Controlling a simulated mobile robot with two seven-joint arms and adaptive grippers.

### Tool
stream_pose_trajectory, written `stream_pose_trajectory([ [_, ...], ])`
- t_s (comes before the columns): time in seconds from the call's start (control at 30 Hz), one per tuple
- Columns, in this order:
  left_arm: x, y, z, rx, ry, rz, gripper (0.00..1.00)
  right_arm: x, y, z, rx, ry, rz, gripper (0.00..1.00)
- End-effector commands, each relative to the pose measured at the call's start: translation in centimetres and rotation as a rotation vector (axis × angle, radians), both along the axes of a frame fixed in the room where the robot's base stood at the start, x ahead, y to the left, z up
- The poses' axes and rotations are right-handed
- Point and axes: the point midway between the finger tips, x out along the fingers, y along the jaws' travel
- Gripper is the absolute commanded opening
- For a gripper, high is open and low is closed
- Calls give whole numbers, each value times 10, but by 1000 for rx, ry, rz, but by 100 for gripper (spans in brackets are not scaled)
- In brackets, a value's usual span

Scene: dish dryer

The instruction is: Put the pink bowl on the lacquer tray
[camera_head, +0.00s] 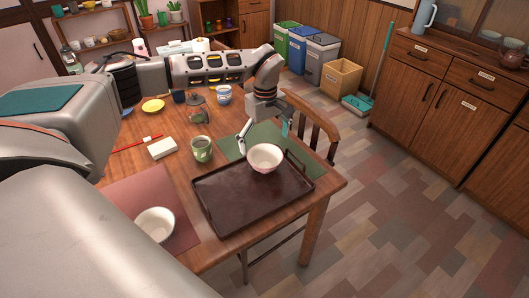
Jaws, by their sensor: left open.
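The pink bowl (265,159), pale pinkish white, is upright over the back part of the dark lacquer tray (235,204) and appears to rest on it. Its exact contact with the tray is hidden by its own side. The tray lies near the front right corner of the wooden table. My left gripper (264,138) is just behind and above the bowl, pointing down. Its fingers are spread apart, one at the bowl's left and one at its right. My right gripper is not in view.
A white bowl (155,224) sits on a reddish mat (128,200) at the left. A green cup (202,149), a white block (162,148), a glass teapot (198,110) and a yellow dish (153,105) stand further back. A wooden chair (315,122) is behind the tray.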

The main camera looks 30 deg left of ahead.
Motion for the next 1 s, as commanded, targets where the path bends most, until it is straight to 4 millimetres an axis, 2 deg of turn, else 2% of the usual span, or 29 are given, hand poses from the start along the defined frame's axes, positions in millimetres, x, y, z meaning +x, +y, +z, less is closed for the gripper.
stream_pose_trajectory([
  [0.03, 1, 0, 13, 0, -4, 0, 98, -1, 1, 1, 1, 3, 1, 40],
  [0.1, 1, 0, 24, 1, -4, 0, 98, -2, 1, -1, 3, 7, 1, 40],
  [0.3, 0, 0, 42, 0, 1, -1, 98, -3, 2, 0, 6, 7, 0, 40],
  [1.0, 0, 0, 45, 0, 1, 0, 98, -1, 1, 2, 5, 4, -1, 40],
])
